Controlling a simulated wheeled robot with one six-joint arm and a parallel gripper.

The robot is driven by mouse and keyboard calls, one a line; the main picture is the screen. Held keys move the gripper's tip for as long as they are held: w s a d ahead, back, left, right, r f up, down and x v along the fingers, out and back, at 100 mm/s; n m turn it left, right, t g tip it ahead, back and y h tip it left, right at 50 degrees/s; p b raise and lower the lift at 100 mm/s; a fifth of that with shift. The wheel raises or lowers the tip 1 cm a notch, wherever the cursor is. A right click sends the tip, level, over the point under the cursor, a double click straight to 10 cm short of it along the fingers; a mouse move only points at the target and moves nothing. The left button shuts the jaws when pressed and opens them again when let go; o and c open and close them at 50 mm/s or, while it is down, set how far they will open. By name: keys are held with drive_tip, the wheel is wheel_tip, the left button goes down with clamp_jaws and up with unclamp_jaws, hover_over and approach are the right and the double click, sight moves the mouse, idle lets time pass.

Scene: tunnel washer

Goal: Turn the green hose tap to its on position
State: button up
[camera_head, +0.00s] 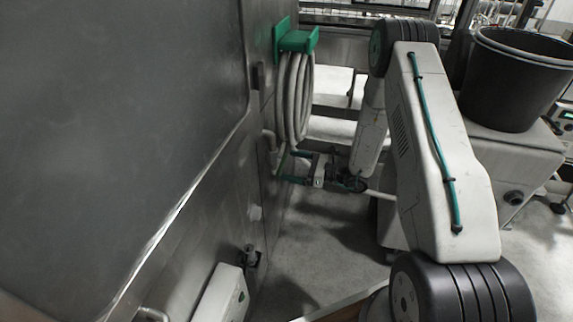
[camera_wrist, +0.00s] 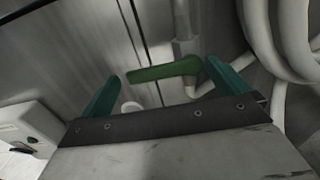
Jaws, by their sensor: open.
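The green hose tap handle (camera_wrist: 165,70) shows in the wrist view in front of a steel panel. It lies nearly level in that picture, its right end bent at a pale grey pipe (camera_wrist: 188,45). My gripper (camera_wrist: 160,88) is open and empty, with one teal finger to the left of the handle and the other near its right end. I cannot tell whether either finger touches it. In the head view my gripper (camera_head: 283,167) is close to the steel wall, below the hanging hose. The handle is small there and hard to tell from my fingers.
A pale hose (camera_head: 294,95) hangs in loops from a green bracket (camera_head: 297,41) just above my gripper. A white box (camera_head: 221,293) and a small dark fitting (camera_head: 250,256) are on the wall nearer me. A black bucket (camera_head: 515,82) stands at right. Floor below is clear.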

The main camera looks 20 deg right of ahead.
sight(282, 166)
drive_tip(key=shift+x, duration=1.4)
drive_tip(key=c, duration=1.1)
drive_tip(key=shift+o, duration=0.2)
drive_tip(key=shift+d, duration=0.1)
